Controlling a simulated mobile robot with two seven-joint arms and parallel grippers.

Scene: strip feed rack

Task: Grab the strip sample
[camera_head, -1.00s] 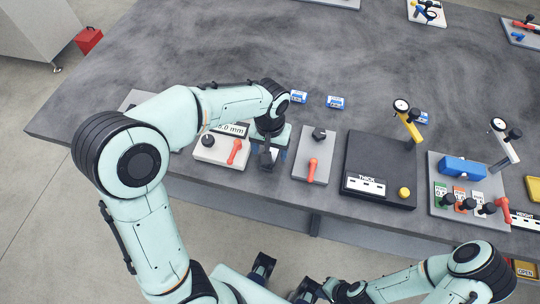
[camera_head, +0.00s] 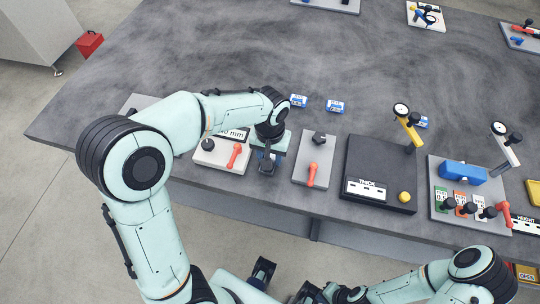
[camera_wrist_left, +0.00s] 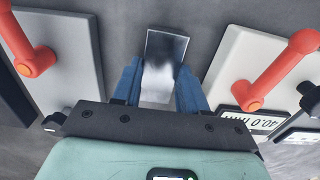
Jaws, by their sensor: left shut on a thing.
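The strip sample (camera_wrist_left: 164,62) is a shiny grey metal piece in the left wrist view, between the two blue fingers of my left gripper (camera_wrist_left: 160,86). The gripper is shut on the strip's near part, and its far end sticks out past the fingers over the grey table top. I cannot tell whether the strip touches the table. In the head view my left gripper (camera_head: 268,158) is at the table's front edge and its hand hides the strip. My right gripper (camera_head: 285,280) is open and empty, in front of the table at the bottom.
A white gauge plate with a red lever (camera_head: 234,155) stands left of my left gripper. A grey plate with a red lever (camera_head: 312,173) stands to its right. Further right are a black thickness plate (camera_head: 381,172) and a block rack (camera_head: 463,172). The table's middle (camera_head: 280,45) is clear.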

